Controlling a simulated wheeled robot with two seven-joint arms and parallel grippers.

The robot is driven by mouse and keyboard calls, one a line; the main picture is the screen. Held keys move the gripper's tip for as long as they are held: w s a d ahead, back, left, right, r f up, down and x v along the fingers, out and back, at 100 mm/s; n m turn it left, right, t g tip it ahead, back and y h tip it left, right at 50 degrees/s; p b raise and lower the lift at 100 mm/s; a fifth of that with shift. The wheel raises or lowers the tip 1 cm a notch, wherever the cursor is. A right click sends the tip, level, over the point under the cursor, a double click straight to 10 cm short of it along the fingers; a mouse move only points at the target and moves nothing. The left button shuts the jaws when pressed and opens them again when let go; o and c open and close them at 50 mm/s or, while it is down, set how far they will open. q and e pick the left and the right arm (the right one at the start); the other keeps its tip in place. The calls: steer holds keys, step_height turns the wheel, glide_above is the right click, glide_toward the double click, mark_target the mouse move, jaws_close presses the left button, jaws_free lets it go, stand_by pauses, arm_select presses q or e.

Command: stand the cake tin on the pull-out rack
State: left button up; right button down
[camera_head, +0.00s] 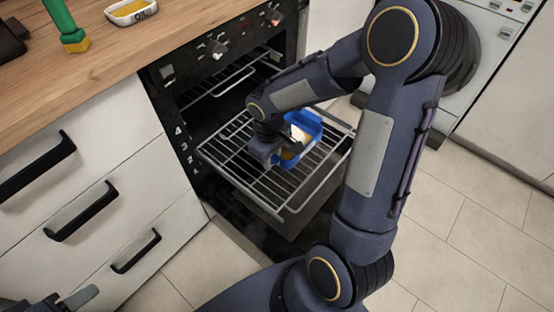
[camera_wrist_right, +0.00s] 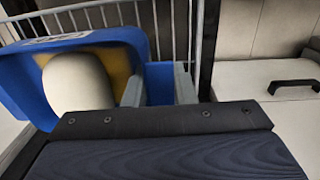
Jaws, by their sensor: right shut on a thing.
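The blue cake tin (camera_head: 318,127) is over the pull-out rack (camera_head: 222,152) in the head view. Its inside looks yellow, with a pale rounded shape in it. It also shows at the left of the wrist view (camera_wrist_right: 22,85). My right gripper (camera_head: 275,157) is at the tin's near left side. In the wrist view its two fingers (camera_wrist_right: 158,90) close on the tin's blue wall. I cannot tell whether the tin's base touches the rack bars. My left gripper (camera_head: 75,300) shows only in part at the bottom left corner, away from the tin.
The open oven (camera_head: 190,110) stands behind the rack. Wooden worktop (camera_head: 100,50) at the upper left holds an oil dish (camera_head: 131,11) and a green bottle-like thing (camera_head: 64,22). White drawers (camera_head: 95,170) with black handles are at the left. Rack bars around the tin look bare.

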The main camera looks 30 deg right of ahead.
steer(key=b, duration=0.2)
glide_above(277, 167)
steer(key=f, duration=0.6)
steer(key=shift+s+a, duration=0.2)
steer(key=f, duration=0.2)
steer(key=f+b, duration=0.1)
steer(key=shift+w+d+f, duration=0.2)
steer(key=shift+f, duration=0.15)
steer(key=shift+r, duration=0.1)
steer(key=c, duration=1.2)
jaws_free()
